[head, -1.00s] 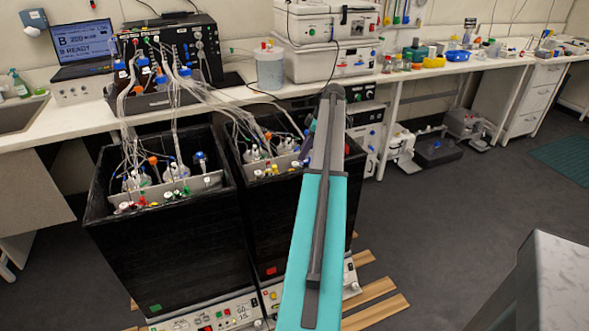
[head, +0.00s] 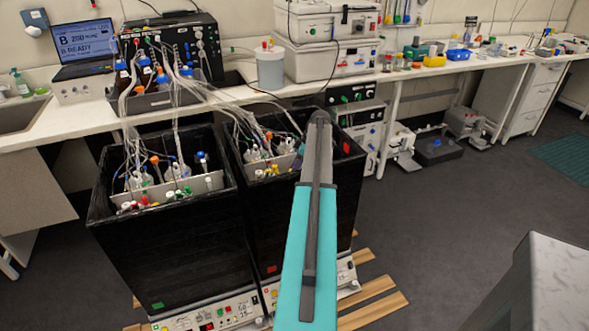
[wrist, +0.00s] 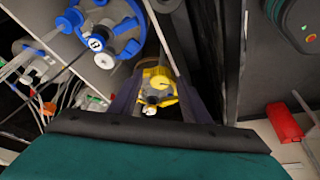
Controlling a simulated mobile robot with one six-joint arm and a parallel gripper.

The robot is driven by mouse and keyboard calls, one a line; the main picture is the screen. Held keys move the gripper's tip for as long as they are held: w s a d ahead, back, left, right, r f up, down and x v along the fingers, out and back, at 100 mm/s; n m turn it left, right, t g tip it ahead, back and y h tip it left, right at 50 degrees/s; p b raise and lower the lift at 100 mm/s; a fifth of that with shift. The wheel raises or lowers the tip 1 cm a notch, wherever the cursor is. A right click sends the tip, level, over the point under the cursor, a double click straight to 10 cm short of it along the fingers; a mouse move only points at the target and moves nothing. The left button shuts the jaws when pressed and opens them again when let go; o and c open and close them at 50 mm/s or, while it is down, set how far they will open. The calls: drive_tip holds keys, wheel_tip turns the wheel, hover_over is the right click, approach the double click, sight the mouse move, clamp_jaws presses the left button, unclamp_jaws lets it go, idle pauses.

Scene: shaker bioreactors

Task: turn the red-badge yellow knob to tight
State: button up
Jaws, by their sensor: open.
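A yellow knob (wrist: 161,86) with a lighter round centre shows in the middle of the wrist view. A small white round piece (wrist: 150,110) lies at its lower edge. My gripper (wrist: 160,78) is open, with one dark finger on each side of the yellow knob; I cannot tell whether either finger touches it. A red block (wrist: 283,122) shows at the right of the wrist view. In the head view, the right black box (head: 258,235) bears a red badge (head: 271,269) low on its front. My arm hides the gripper and the yellow knob there.
Tubes and cables (wrist: 45,75) crowd the left. The left black box (head: 170,265) bears a green badge. Open floor (head: 460,220) lies to the right.

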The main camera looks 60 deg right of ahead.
drive_tip(key=shift+c, duration=0.3)
drive_tip(key=c, duration=1)
drive_tip(key=shift+m, duration=0.3)
drive_tip(key=m+b, duration=0.1)
drive_tip(key=m+h+b, duration=0.1)
drive_tip(key=m, duration=0.1)
drive_tip(key=shift+s+a+f+t, duration=0.1)
drive_tip(key=shift+a+t, duration=0.1)
drive_tip(key=shift+t, duration=0.1)
drive_tip(key=m+h+b, duration=0.1)
drive_tip(key=m+h, duration=0.1)
drive_tip(key=m, duration=0.2)
drive_tip(key=shift+a+m, duration=0.15)
drive_tip(key=shift+m, duration=0.25)
drive_tip(key=m+h, duration=0.1)
drive_tip(key=m, duration=0.1)
drive_tip(key=m+g, duration=0.1)
drive_tip(key=m, duration=0.2)
drive_tip(key=shift+w+a+h, duration=0.1)
drive_tip(key=shift+w+h, duration=0.1)
drive_tip(key=shift+h, duration=0.2)
drive_tip(key=shift+w+m+g+h, duration=0.1)
drive_tip(key=shift+m+g+h, duration=0.25)
drive_tip(key=shift+m, duration=0.7)
drive_tip(key=shift+m+g+h, duration=0.15)
drive_tip(key=shift+m+g, duration=0.4)
drive_tip(key=shift+m, duration=0.5)
drive_tip(key=shift+a, duration=0.1)
